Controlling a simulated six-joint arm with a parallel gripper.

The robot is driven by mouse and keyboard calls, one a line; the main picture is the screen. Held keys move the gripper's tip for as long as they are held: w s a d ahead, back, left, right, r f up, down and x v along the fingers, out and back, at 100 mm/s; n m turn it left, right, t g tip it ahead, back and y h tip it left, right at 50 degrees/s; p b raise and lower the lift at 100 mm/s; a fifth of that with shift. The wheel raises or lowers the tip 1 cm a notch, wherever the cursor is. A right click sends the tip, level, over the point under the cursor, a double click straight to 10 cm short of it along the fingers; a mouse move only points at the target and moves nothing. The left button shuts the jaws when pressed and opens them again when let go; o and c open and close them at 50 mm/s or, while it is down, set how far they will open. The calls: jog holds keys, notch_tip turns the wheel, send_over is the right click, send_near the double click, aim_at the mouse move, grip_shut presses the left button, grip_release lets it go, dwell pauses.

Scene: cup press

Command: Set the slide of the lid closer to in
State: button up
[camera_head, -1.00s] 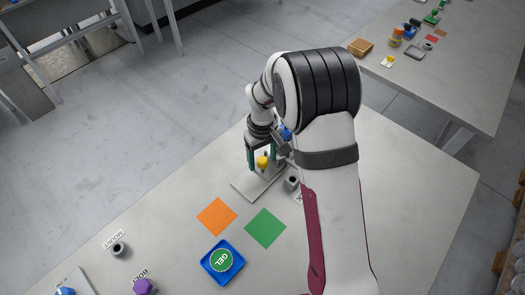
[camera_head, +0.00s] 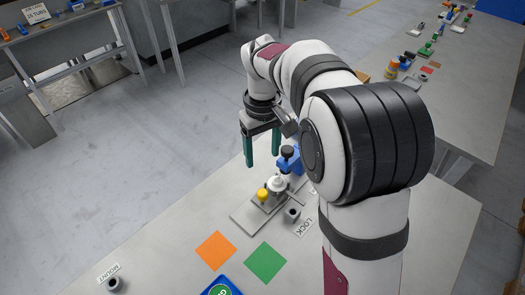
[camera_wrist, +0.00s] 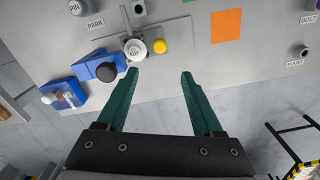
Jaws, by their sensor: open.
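The lid closer stands on a flat grey plate (camera_head: 246,217). It has a blue block with a black knob (camera_head: 288,152), a white round part (camera_head: 277,184) and a yellow knob (camera_head: 263,195). The wrist view shows the blue block (camera_wrist: 88,65), its black knob (camera_wrist: 103,74), the white part (camera_wrist: 135,49) and the yellow knob (camera_wrist: 159,46), with the white part between blue block and yellow knob. My gripper (camera_head: 262,158) is open and empty, above and behind the plate. In the wrist view its fingertips (camera_wrist: 160,75) lie just below the yellow knob, apart from it. Which part is the slide is unclear.
Orange (camera_head: 215,250) and green (camera_head: 265,261) squares lie in front. A blue tray holds a white-ended object (camera_wrist: 62,94) beside the closer. Bare table lies left of the plate.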

jog(key=n, duration=2.2)
send_near(263, 192)
notch_tip(263, 192, down, 9)
jog(key=shift+a+r, duration=0.1)
grip_shut()
jog(key=shift+r, duration=0.1)
